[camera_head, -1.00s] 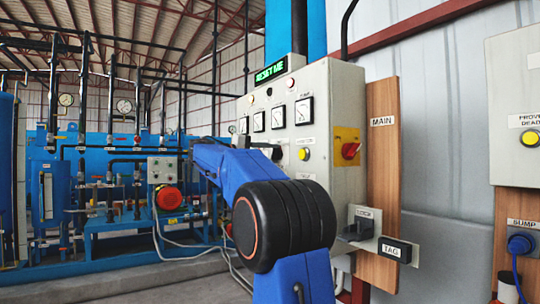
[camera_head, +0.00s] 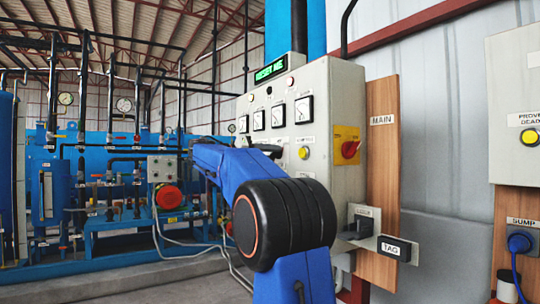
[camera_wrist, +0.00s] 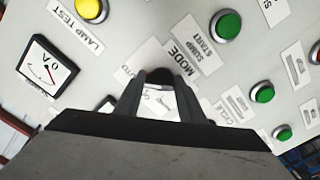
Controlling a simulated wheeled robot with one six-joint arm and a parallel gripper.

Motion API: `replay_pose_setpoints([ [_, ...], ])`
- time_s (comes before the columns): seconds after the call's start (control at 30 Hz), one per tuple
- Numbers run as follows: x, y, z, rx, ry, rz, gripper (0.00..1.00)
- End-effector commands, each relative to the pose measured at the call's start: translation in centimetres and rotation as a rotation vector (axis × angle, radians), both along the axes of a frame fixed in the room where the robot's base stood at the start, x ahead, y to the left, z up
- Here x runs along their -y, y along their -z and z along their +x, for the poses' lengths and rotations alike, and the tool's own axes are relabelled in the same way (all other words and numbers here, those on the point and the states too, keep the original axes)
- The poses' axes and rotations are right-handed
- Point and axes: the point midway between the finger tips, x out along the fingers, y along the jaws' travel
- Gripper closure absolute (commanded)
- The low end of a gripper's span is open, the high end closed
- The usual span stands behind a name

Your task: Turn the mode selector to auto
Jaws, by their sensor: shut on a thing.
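The mode selector is a small dark knob (camera_wrist: 160,75) under a MODE label (camera_wrist: 183,59) on the grey control panel (camera_head: 328,88). In the wrist view my gripper (camera_wrist: 162,82) has its two dark fingers closed around the knob, which is partly hidden between them. An AUTO label (camera_wrist: 125,73) is to the left of the fingers, partly covered. The knob's pointing direction cannot be made out. In the head view my gripper (camera_head: 268,150) is against the panel face, and my blue arm hides the selector.
A yellow LAMP TEST button (camera_wrist: 90,9) is up and left. A red rotary switch (camera_head: 350,149) is on the panel's right side, above a black LOCK block (camera_head: 361,216).

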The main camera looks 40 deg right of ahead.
Motion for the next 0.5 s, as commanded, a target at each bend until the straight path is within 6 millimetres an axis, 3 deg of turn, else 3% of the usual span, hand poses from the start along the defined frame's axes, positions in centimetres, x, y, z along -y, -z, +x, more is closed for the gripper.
replay_pose_setpoints([
  [0.47,0.01,0.24,0.02,0.011,0.002,0.001,0.86],
  [0.5,0.01,0.25,0.03,0.011,0.002,0.001,0.57],
])
